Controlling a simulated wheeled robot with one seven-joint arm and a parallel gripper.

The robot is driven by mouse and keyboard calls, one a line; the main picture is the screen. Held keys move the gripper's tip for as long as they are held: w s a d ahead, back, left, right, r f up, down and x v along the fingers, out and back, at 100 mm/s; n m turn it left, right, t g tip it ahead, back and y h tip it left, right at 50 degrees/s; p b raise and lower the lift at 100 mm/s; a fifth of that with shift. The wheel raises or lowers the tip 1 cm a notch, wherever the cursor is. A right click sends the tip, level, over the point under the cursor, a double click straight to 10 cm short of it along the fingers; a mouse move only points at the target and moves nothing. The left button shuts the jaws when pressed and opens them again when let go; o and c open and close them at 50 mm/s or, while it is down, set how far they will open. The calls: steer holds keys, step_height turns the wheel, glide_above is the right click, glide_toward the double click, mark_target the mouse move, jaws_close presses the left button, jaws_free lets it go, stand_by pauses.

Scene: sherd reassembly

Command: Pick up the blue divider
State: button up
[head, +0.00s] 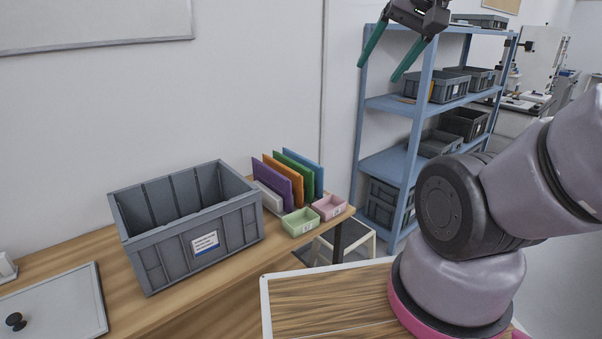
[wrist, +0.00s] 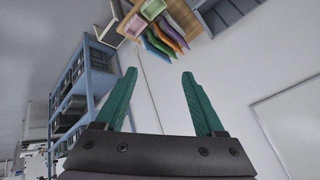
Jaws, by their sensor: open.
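The blue divider (head: 317,164) stands upright at the right, rear end of a row of coloured dividers on the wooden table. The green divider (head: 296,171) in front hides most of it. In the wrist view the blue divider (wrist: 155,49) shows at the left end of the row. My gripper (head: 381,62) is open and empty, raised high near the shelf top, well above and to the right of the dividers. Its two green fingers (wrist: 159,97) are spread apart in the wrist view.
An orange divider (head: 284,180) and a purple divider (head: 272,185) share the white holder (head: 268,198). A green tray (head: 301,222) and pink tray (head: 329,207) sit in front. A grey crate (head: 188,225) stands left. A blue shelf (head: 397,103) stands right.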

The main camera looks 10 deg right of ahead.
steer(key=shift+c, duration=0.9)
steer(key=shift+w+r, duration=0.1)
steer(key=shift+w, duration=0.1)
steer(key=shift+c, duration=0.4)
steer(key=m+g, duration=0.3)
steer(key=m, duration=2.2)
glide_above(302, 156)
steer(key=s+d, duration=0.2)
steer(key=s, duration=0.2)
step_height(302, 156, down, 32)
steer(key=shift+m, duration=0.4)
steer(key=x, duration=0.6)
steer(key=shift+d, duration=0.1)
steer(key=shift+x, duration=2.95)
